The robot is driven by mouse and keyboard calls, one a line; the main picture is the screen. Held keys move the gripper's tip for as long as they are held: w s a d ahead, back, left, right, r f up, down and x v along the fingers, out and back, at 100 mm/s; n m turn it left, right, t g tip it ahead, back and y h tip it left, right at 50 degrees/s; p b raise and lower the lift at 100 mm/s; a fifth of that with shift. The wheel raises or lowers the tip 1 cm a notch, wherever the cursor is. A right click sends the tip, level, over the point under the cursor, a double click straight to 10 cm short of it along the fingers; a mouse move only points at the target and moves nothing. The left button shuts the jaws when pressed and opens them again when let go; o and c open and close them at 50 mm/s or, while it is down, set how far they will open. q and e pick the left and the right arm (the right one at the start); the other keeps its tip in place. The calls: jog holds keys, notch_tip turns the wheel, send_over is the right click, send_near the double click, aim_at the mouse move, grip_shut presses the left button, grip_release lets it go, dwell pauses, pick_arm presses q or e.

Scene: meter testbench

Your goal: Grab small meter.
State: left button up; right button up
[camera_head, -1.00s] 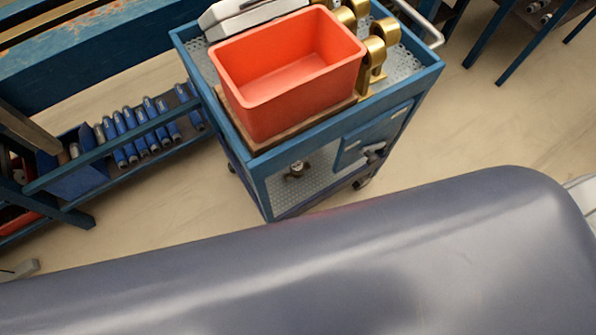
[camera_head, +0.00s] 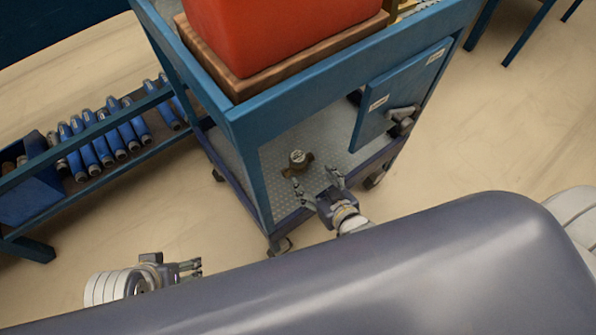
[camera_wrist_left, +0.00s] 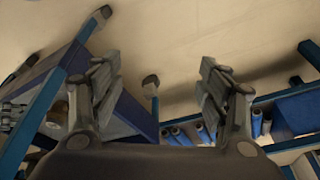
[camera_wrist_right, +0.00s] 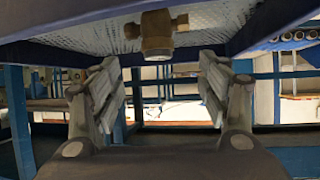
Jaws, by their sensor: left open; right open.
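The small meter (camera_head: 298,160) is a dark brass body with a pale round face. It stands on the perforated lower shelf (camera_head: 262,172) of the blue cart. My right gripper (camera_head: 318,188) is open and empty at the shelf's front side, just short of the meter, fingers pointing towards it. In the right wrist view, the meter (camera_wrist_right: 157,35) appears above and beyond the gap between the open fingers (camera_wrist_right: 160,85), not between them. My left gripper (camera_head: 190,270) is open and empty, low over the floor left of the cart; its open fingers show in the left wrist view (camera_wrist_left: 160,85).
The cart's top (camera_head: 232,118) overhangs the lower shelf and carries an orange-red bin (camera_head: 275,30) on a wooden board. A blue drawer box (camera_head: 400,90) hangs right of the meter. A rack of blue cylinders (camera_head: 105,140) stands left. Floor between is clear.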

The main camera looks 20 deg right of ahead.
aim_at(301, 161)
jog(key=x, duration=0.1)
jog(key=b+x, duration=0.1)
jog(key=x, duration=0.3)
jog(key=shift+w+r+b, duration=0.25)
jog(key=shift+b, duration=0.05)
jog(key=shift+w+f, duration=0.1)
jog(key=shift+w, duration=0.15)
jog(key=shift+b+x, duration=0.7)
jog(key=shift+x, duration=0.5)
jog(key=shift+b+x, duration=0.55)
jog(key=shift+x, duration=0.7)
jog(key=shift+w+d, duration=0.1)
jog(key=shift+w, duration=0.05)
jog(key=c, duration=1.5)
pick_arm(q)
jog(key=w+d+r+t+h, duration=0.1)
jog(key=w+d+r+t, duration=0.1)
jog(key=w, duration=0.4)
jog(key=w+d+r+t+h, duration=0.1)
jog(key=w+d+r+t, duration=0.1)
jog(key=w+r+t, duration=0.2)
jog(key=w+t, duration=0.2)
jog(key=w, duration=0.1)
jog(key=shift+w+d+r, duration=0.3)
